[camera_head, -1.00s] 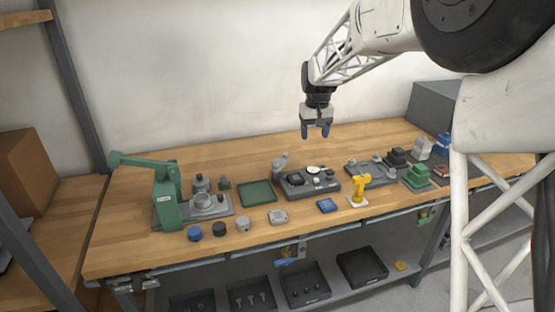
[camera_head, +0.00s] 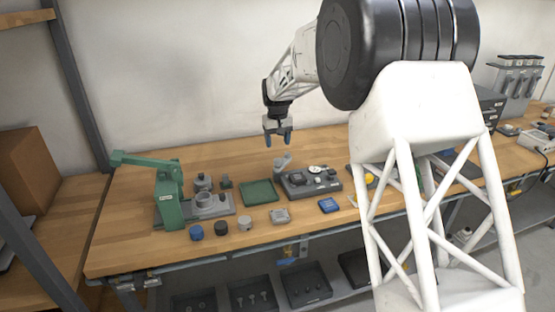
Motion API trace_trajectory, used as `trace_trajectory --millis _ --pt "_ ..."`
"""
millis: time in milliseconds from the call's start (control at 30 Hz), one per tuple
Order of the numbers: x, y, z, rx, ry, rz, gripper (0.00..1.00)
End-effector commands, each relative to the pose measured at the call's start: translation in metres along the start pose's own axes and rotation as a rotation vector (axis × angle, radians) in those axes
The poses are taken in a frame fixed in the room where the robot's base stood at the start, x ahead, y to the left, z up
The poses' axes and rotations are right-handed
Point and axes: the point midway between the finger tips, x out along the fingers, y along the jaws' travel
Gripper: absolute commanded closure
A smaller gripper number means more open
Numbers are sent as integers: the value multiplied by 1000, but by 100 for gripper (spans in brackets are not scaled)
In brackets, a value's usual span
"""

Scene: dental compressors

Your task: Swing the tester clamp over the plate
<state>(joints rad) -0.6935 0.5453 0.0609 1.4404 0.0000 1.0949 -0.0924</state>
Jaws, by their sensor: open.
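The tester (camera_head: 312,183) is a dark grey block on the wooden bench, with a round white gauge and small fittings on top. A light grey lever-like part, which looks like the clamp (camera_head: 282,163), stands raised at its left rear end. Which part of the tester is the plate is too small to tell. My gripper (camera_head: 279,139) is open and empty, pointing down above the bench, just above and slightly left of the grey lever part. It appears apart from it.
A green press (camera_head: 168,193) with a long arm stands at left. A green tray (camera_head: 260,192) lies left of the tester. Blue (camera_head: 196,232) and black (camera_head: 221,228) caps and a blue box (camera_head: 328,205) lie in front. My own white arm structure hides the right part of the bench.

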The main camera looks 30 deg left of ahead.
Motion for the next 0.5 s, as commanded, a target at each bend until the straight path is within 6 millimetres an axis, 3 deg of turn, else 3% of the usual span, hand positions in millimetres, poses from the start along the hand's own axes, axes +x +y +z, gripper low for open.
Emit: trace_trajectory --millis 267,500 --pt "7 0 0 0 -1 0 40" --pt "32 0 1 0 -3 0 40"
